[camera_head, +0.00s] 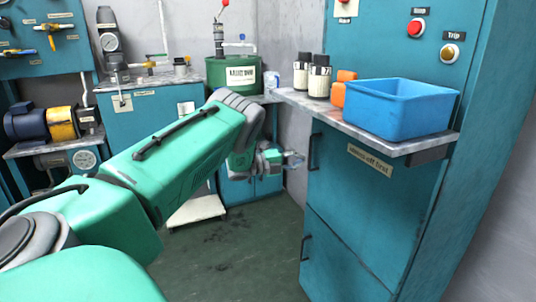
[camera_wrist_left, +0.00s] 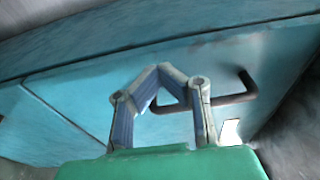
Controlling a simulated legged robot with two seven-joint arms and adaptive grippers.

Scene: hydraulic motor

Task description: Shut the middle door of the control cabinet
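The teal control cabinet (camera_head: 500,150) stands at the right. Its middle door (camera_head: 365,215) is below the shelf and has a dark bar handle (camera_head: 313,152) on its left side. In the head view, no clear gap shows at this door, so I cannot tell whether it is fully closed. My left gripper (camera_head: 296,160) is just left of the handle. In the left wrist view, its fingers (camera_wrist_left: 162,75) bend together at the tips, with no object seen between them. The dark handle (camera_wrist_left: 235,98) passes behind the right finger; contact is unclear. My right gripper is out of view.
A blue bin (camera_head: 400,108) stands on the cabinet's shelf (camera_head: 400,147), beside an orange item and two dark-topped bottles. A lower door handle (camera_head: 305,247) shows below. A green drum (camera_head: 233,73) and workbenches stand behind. Floor left of the cabinet is open.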

